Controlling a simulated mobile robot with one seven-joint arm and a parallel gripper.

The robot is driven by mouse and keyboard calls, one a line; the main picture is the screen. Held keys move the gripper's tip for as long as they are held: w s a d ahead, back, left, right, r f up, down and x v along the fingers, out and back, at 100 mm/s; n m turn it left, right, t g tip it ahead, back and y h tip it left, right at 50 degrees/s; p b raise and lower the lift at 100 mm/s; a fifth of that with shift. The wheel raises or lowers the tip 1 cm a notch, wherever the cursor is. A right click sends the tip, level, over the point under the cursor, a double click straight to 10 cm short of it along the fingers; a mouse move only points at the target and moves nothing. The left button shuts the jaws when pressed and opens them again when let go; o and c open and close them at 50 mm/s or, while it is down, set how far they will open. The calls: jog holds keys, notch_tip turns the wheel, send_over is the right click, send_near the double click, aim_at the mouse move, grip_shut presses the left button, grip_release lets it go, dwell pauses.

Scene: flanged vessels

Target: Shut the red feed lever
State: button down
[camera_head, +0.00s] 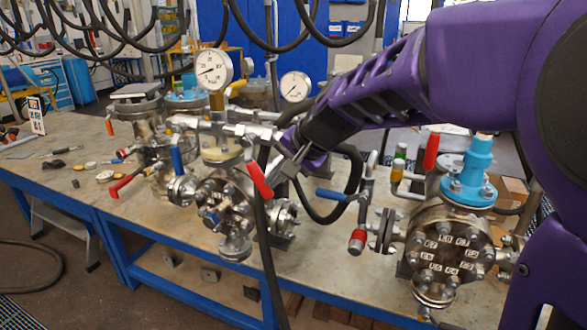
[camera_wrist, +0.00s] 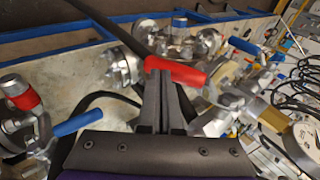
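The red lever nearest my gripper (camera_head: 259,180) slants down to the right on the middle flanged vessel (camera_head: 228,200), below the gauges. I take it as the feed lever, though no label shows. My gripper (camera_head: 279,177) is just right of this lever, its fingers pointing down-left. In the wrist view, the red lever (camera_wrist: 176,71) lies across the picture right at the tips of my gripper (camera_wrist: 161,76). The two fingers are close together with nothing seen between them. I cannot tell whether the tips touch the lever.
Blue levers show at the middle (camera_head: 332,195) and left (camera_head: 177,158). Other red handles are on the left vessel (camera_head: 127,181) and right vessel (camera_head: 431,150). A black hose (camera_head: 268,250) hangs in front of the middle vessel. Pressure gauges (camera_head: 213,68) stand above.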

aim_at(262, 186)
jog(key=shift+s+a+b+x, duration=0.1)
jog(key=shift+s+b+x, duration=0.1)
jog(key=shift+x, duration=0.6)
jog(key=shift+s+a+b+x, duration=0.1)
jog(key=shift+b+x, duration=0.05)
jog(key=shift+x, duration=0.6)
jog(key=shift+w+a+f, duration=0.2)
jog(key=shift+a+f, duration=0.05)
jog(key=shift+a, duration=0.2)
jog(key=shift+w+a+f, duration=0.15)
jog(key=shift+a+f, duration=0.15)
jog(key=shift+a, duration=0.2)
jog(key=shift+d, duration=0.1)
